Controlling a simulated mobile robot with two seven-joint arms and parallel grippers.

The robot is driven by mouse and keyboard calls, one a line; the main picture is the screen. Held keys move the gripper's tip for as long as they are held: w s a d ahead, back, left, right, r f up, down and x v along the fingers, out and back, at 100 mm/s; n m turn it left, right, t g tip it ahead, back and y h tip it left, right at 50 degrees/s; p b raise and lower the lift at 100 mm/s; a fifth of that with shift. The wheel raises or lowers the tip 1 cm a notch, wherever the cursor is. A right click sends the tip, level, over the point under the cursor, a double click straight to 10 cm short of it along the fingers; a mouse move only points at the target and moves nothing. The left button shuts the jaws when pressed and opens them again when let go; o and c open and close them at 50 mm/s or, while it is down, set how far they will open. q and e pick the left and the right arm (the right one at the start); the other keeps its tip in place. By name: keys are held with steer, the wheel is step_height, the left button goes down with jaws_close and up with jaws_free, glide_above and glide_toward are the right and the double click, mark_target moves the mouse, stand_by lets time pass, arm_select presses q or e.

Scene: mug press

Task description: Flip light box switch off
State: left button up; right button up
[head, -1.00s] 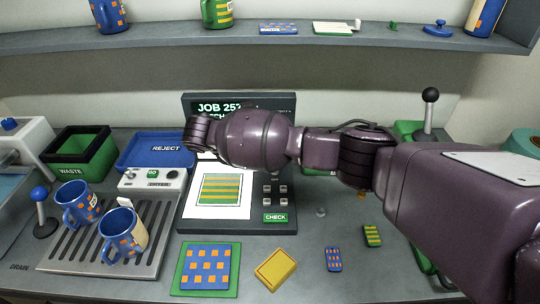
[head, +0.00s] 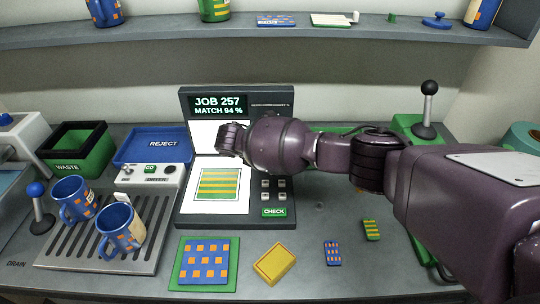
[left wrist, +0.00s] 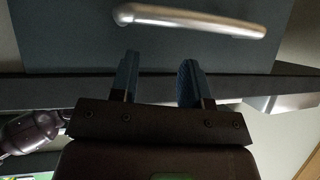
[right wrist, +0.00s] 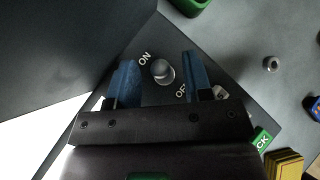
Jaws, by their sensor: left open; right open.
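The dark light box (head: 228,218) stands in the middle of the counter. Its panel is lit white under a green-striped sheet (head: 217,185). In the right wrist view, a round silver switch knob (right wrist: 163,72) sits between the ON and OFF labels, nearer ON. My right gripper (right wrist: 158,60) is open, with one blue finger on each side of the knob. I cannot tell whether either touches it. In the head view my right arm hides the switch. My left gripper (left wrist: 159,60) is open and empty, facing a dark panel with a metal handle (left wrist: 190,20); it is outside the head view.
The light box screen (head: 218,106) reads JOB 257, MATCH 94 %. A drain rack with two mugs (head: 121,229), a blue reject tray (head: 153,149) and a green waste bin (head: 76,150) stand left. A patterned square (head: 206,262) and yellow block (head: 274,263) lie in front.

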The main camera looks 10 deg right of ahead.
steer(key=shift+c, duration=0.3)
steer(key=c, duration=0.7)
jaws_close()
steer(key=shift+s+r+t+p, duration=0.2)
steer(key=shift+t+p, duration=0.1)
steer(key=shift+p, duration=0.4)
steer(key=t+p, duration=0.1)
steer(key=s+m+t+h+p, duration=0.1)
steer(key=p, duration=0.1)
steer(key=shift+a+f, duration=0.15)
steer(key=shift+s+f+m+t+h+p, duration=0.15)
steer(key=shift+s+m+t+h+p, duration=0.2)
steer(key=shift+t, duration=0.25)
steer(key=shift+s+a+f+m+t+h, duration=0.1)
steer(key=shift+s+f+m+t+h, duration=0.15)
steer(key=shift+m+t+h, duration=0.4)
steer(key=shift+t, duration=0.25)
